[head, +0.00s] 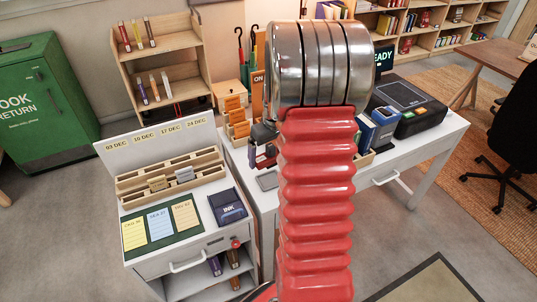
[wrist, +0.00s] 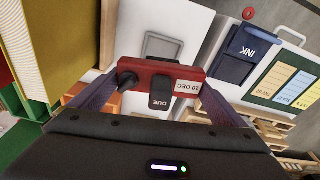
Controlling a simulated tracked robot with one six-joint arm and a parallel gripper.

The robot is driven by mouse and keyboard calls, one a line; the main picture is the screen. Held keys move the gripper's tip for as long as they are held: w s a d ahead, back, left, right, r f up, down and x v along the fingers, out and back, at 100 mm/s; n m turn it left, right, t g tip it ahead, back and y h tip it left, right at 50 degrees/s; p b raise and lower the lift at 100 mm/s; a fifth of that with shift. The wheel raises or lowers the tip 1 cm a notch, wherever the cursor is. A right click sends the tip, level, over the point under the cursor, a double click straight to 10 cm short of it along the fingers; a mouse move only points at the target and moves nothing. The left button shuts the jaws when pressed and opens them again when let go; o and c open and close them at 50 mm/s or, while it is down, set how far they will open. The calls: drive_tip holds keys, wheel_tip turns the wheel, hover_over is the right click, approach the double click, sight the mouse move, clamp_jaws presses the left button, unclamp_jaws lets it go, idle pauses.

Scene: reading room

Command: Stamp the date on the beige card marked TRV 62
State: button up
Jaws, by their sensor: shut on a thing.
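My gripper (wrist: 158,92) is shut on a red date stamp (wrist: 133,68) with a black knob, a black "DUE" part and a "10 DEC" label. In the head view the gripper (head: 262,140) is partly hidden behind my arm, above the white table. The beige card (head: 185,213) lies rightmost of three cards on a green mat (head: 158,246); it also shows in the wrist view (wrist: 262,77), nearest the ink pad. The blue ink pad (head: 228,207) marked INK sits right of the mat; it also shows in the wrist view (wrist: 248,48).
A yellow card (head: 134,232) and a blue card (head: 160,221) lie beside the beige one. A wooden rack (head: 170,172) stands behind, under a sign (head: 155,140) with several dates. A grey square frame (head: 267,181) lies on the white table. A black machine (head: 405,103) stands further right.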

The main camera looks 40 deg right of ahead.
drive_tip(key=shift+c, duration=0.6)
drive_tip(key=o, duration=0.3)
drive_tip(key=shift+c, duration=1)
drive_tip(key=w+a, duration=0.3)
drive_tip(key=a, duration=0.7)
drive_tip(key=w+a+r+n, duration=0.1)
drive_tip(key=w+a, duration=0.2)
drive_tip(key=a, duration=0.8)
drive_tip(key=w+a+r, duration=0.1)
drive_tip(key=w+a, duration=0.3)
drive_tip(key=a, duration=0.7)
drive_tip(key=shift+r+n, duration=0.15)
drive_tip(key=shift+n, duration=0.25)
drive_tip(key=shift+w, duration=0.1)
